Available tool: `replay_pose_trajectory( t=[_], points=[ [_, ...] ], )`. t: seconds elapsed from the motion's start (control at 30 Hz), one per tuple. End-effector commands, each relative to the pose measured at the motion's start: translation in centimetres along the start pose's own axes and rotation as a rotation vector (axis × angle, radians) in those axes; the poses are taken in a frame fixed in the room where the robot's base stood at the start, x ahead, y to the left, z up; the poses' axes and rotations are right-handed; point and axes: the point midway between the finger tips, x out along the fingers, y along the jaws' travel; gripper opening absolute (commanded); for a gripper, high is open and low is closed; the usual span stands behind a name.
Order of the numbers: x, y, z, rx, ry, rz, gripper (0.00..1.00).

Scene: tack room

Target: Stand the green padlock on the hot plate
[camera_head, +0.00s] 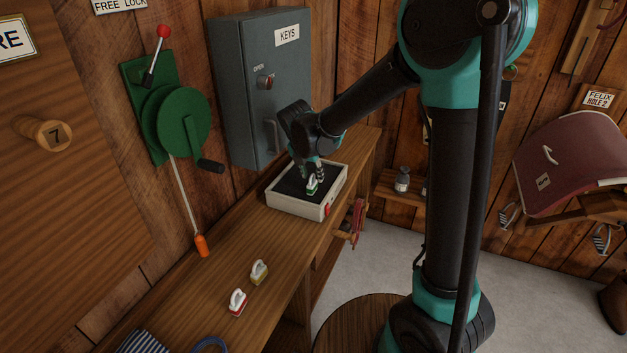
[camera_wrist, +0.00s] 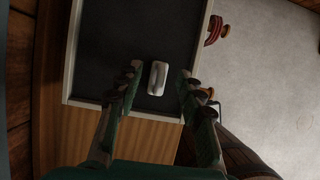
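The hot plate (camera_head: 281,203) is a white box with a black top and a red part on its front, set on the wooden bench. The green padlock (camera_head: 312,184), white with a green base band, stands upright on the black top near its front edge. In the wrist view the padlock (camera_wrist: 157,78) shows from above as a pale shape on the dark plate (camera_wrist: 105,45). My gripper (camera_head: 314,171) is low over the plate at the padlock. In the wrist view its fingers (camera_wrist: 160,76) are apart on both sides of the padlock, with visible gaps.
A red-banded padlock (camera_head: 237,302) and a yellow-banded padlock (camera_head: 259,272) stand on the bench at the near end. A grey key cabinet (camera_head: 250,110) hangs on the wall behind the plate. A green crank winch (camera_head: 180,122) is on the wall to the left.

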Motion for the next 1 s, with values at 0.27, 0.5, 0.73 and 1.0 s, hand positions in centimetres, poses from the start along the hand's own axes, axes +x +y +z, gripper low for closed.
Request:
replay_pose_trajectory(
  t=[0.27,0.5,0.73,1.0],
  points=[
    [-5.4,0.0,-0.1,-0.002,0.0,0.0,0.38],
    [-7.4,-0.1,0.0,0.0,0.0,-0.001,0.38],
    [-7.3,-1.2,0.1,0.075,0.005,0.0,0.38],
    [-4.6,-12.1,-0.8,0.829,0.054,0.002,0.38]
  ],
)
